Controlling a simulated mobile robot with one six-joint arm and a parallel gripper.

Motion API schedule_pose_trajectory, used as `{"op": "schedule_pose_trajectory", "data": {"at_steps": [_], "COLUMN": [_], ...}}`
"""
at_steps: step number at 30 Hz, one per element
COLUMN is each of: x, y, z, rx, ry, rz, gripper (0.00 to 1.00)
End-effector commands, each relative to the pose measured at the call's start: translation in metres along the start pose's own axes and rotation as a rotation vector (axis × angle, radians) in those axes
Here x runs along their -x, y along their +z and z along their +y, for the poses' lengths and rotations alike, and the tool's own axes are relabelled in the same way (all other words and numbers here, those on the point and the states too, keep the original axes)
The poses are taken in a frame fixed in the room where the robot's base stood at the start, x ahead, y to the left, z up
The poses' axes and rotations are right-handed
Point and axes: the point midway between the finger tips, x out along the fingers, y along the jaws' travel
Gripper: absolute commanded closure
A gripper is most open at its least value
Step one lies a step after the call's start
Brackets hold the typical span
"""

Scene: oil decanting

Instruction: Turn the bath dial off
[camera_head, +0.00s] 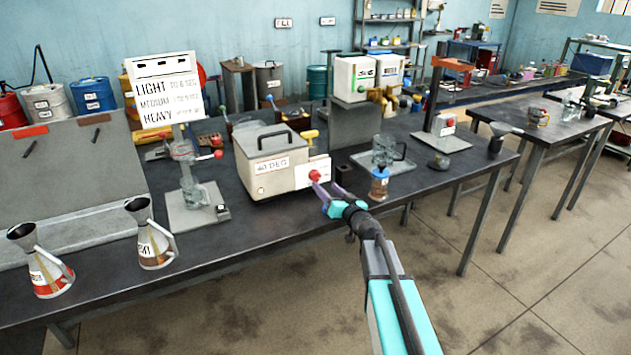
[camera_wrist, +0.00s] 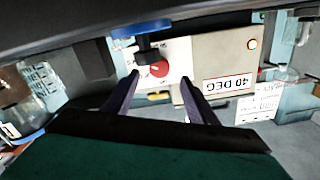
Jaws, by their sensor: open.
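The bath (camera_head: 265,165) is a beige box with a dark lid handle and a "40 DEG" label, on the dark bench. Its red dial (camera_head: 314,175) sits on a white plate at the right end of the front face. In the wrist view the dial (camera_wrist: 159,69) shows upside down, with the bath's front (camera_wrist: 222,62) beside it. My gripper (camera_head: 325,188) is in front of the dial. In the wrist view its open fingers (camera_wrist: 159,79) stand either side of the dial, with visible space between. I cannot tell how far the tips are from the plate, or the dial's setting.
A small blue-topped bottle (camera_head: 379,183) and a glass jug (camera_head: 385,150) stand right of the bath. A stand with a red knob (camera_head: 190,180) is to its left. Two spouted cans stand at the bench's left. A dark block (camera_wrist: 150,48) crosses above the dial in the wrist view.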

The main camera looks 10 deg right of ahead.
Motion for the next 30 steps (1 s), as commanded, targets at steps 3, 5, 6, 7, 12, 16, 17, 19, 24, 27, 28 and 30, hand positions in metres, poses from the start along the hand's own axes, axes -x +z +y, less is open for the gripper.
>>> {"op": "schedule_pose_trajectory", "data": {"at_steps": [3,5,6,7,12,16,17,19,24,27,28,30], "x": [-0.013,-0.019,-0.022,-0.025,-0.041,-0.052,-0.054,-0.058,-0.064,-0.064,-0.064,-0.064], "y": [-0.001,-0.001,-0.001,-0.001,0.000,0.000,0.000,0.000,0.000,0.000,0.000,0.001], "z": [0.001,0.001,0.001,0.001,-0.001,-0.001,0.000,-0.001,-0.001,-0.001,-0.002,-0.002], "rx": [0.000,0.001,0.001,0.001,0.000,0.000,0.000,0.000,0.000,0.000,0.000,0.000], "ry": [0.000,0.000,0.000,0.000,-0.001,-0.001,-0.001,-0.001,-0.001,-0.001,-0.001,-0.001], "rz": [0.000,0.000,0.000,0.000,0.000,0.000,0.000,0.000,0.000,0.000,0.000,0.000], "gripper": [0.47,0.47,0.47,0.47,0.47,0.47,0.47,0.47,0.47,0.47,0.47,0.47]}}
